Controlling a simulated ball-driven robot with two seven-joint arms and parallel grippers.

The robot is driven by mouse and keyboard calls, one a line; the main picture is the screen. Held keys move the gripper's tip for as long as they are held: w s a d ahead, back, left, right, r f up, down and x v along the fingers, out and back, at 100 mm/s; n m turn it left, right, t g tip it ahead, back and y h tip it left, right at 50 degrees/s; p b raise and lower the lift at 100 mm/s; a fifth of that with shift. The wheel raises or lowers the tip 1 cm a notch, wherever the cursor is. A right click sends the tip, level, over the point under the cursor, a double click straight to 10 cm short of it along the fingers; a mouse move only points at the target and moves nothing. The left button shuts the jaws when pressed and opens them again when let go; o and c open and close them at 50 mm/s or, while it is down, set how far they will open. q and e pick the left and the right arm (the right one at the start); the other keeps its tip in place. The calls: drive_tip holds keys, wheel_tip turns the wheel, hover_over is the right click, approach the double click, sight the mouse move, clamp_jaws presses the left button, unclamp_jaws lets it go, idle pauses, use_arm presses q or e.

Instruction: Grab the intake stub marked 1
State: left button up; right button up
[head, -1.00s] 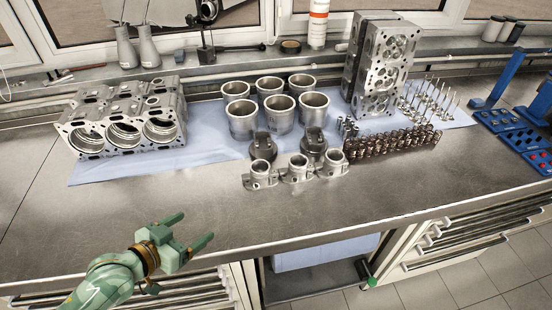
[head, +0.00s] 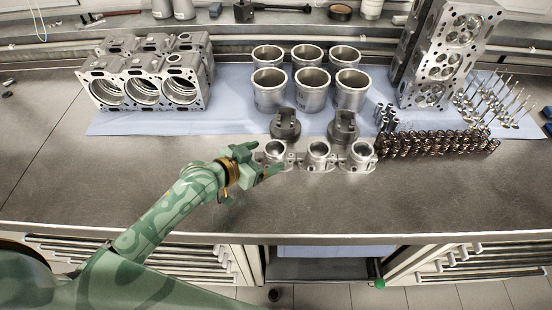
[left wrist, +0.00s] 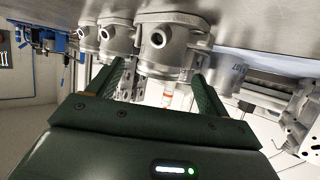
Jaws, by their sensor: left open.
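Three grey metal intake stubs stand in a row at the front of the parts: the left one (head: 278,151), the middle one (head: 319,154) and the right one (head: 360,156). No number can be read on any of them. My left gripper (head: 263,159) is open at the left stub, its fingers pointing toward it. In the left wrist view the nearest stub (left wrist: 170,42) lies ahead and between the two open fingers (left wrist: 160,80). I cannot tell whether they touch it. My right gripper is not in view.
Two dark pistons (head: 285,126) stand right behind the stubs, with several cylinder liners (head: 270,90) behind them. An engine block (head: 150,80) is at the left, a tall cylinder head (head: 445,60) and a row of springs (head: 440,145) at the right. The bench front (head: 400,205) is clear.

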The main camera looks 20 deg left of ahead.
sight(282, 150)
use_arm(q)
drive_tip(key=b+x, duration=0.1)
drive_tip(key=x, duration=0.4)
drive_tip(key=shift+w+d+f, duration=0.1)
drive_tip(key=shift+w, duration=0.05)
drive_tip(key=shift+c, duration=0.9)
drive_tip(key=c, duration=1.1)
